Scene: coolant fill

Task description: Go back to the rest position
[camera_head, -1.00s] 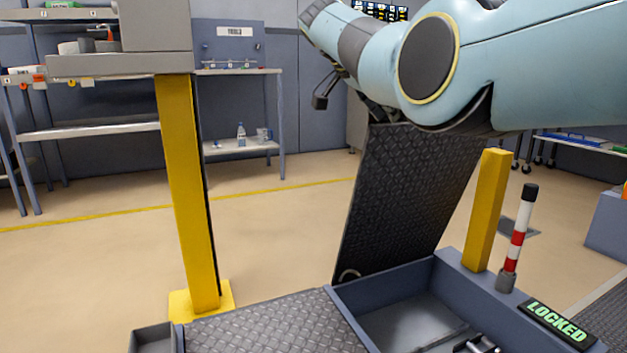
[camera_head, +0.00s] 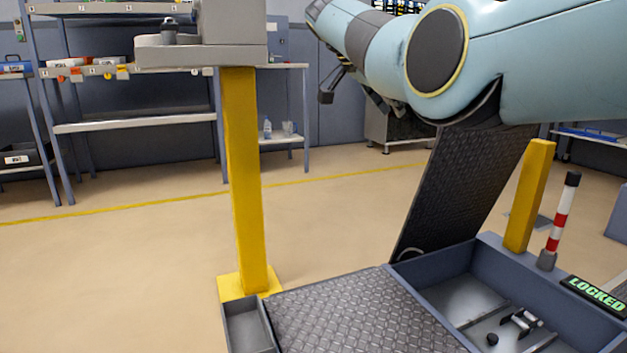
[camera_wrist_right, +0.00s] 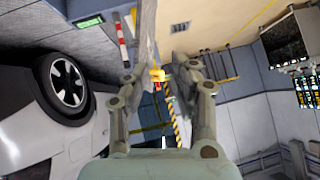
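My right arm reaches in from the right across the top of the head view, raised above the floor hatch. Its right gripper (camera_head: 335,84) hangs at the arm's far end, partly hidden behind the arm. In the right wrist view, my right gripper (camera_wrist_right: 165,72) has its two fingers spread apart, with nothing held between them. My left gripper is in neither current view.
The hatch lid (camera_head: 460,185) stands tilted up beside the open recess (camera_head: 455,297). Yellow posts (camera_head: 243,180) (camera_head: 528,195), a striped post (camera_head: 560,220) and a LOCKED sign (camera_head: 597,295) stand near. A white car (camera_wrist_right: 40,130) shows in the wrist view. Floor at left is clear.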

